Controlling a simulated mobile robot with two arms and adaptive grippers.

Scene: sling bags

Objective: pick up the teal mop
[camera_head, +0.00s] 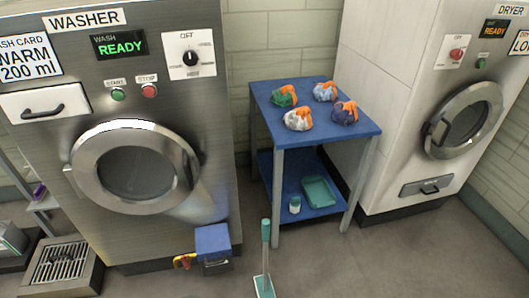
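The teal mop (265,258) stands upright on the grey floor at the bottom middle of the head view. It has a teal grip at the top, a pale shaft and a teal-and-white head at the floor. It stands in front of the blue table, to the right of the washer's front, and nothing visible touches its handle. Neither of my grippers is in view.
A blue two-shelf table (262,98) holds several orange-topped bundles; a teal tray (318,191) and small jar (295,205) sit below. The washer (215,110) has a blue box (212,240) low in front. The dryer (400,100) stands right. Floor right of the mop is clear.

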